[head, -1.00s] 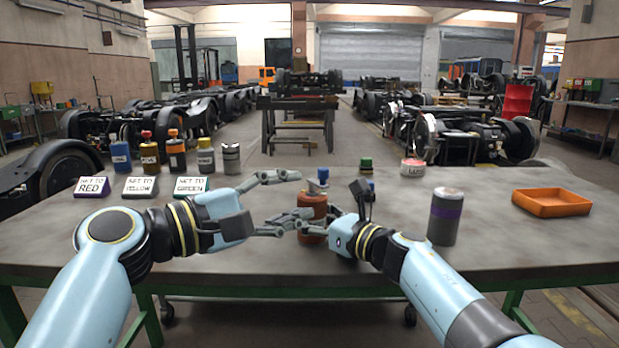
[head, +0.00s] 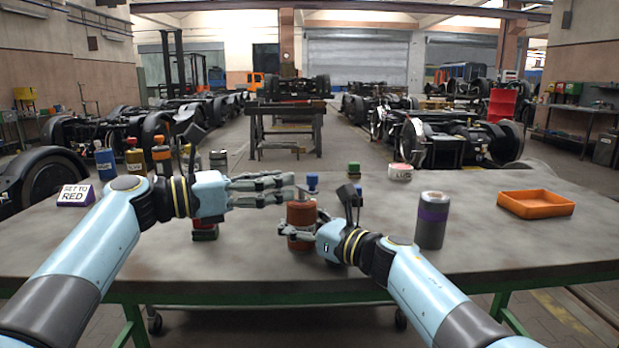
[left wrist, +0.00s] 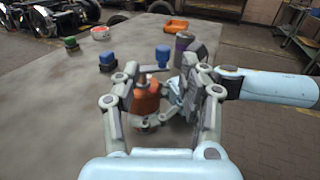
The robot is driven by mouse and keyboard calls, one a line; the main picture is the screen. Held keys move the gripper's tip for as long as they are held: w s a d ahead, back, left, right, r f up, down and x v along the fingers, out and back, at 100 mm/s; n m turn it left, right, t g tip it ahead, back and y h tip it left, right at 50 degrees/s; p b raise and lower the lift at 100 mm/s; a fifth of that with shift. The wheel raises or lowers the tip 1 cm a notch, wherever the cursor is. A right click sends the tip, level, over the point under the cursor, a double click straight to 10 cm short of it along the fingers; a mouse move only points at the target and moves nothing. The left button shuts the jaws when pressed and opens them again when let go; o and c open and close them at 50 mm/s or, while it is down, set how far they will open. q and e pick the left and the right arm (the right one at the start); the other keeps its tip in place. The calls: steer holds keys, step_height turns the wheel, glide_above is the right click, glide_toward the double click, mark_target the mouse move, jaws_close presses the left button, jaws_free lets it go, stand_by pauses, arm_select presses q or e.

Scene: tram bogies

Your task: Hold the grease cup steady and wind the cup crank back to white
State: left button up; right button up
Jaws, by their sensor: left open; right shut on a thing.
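The grease cup, a rust-brown cylinder (head: 301,217), stands upright at the middle of the table. In the left wrist view the cup (left wrist: 146,104) shows between my left fingers, with a short brown piece on its top. My right gripper (head: 298,235) is shut on the cup's lower part from the right. My left gripper (head: 294,187) is open, at the height of the cup's top, its fingers reaching in from the left. I cannot tell whether they touch the crank.
A blue-topped piece (head: 312,182) and a green-topped block (head: 353,170) stand behind the cup. A grey cylinder with a purple band (head: 432,220) and an orange tray (head: 536,204) are to the right.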

mark_target(308, 174)
arm_select(q)
steer(key=x, duration=0.6)
steer(key=shift+w+d, duration=0.15)
steer(key=shift+d, duration=0.15)
steer(key=shift+c, duration=0.4)
steer(key=shift+a, duration=0.1)
jaws_close()
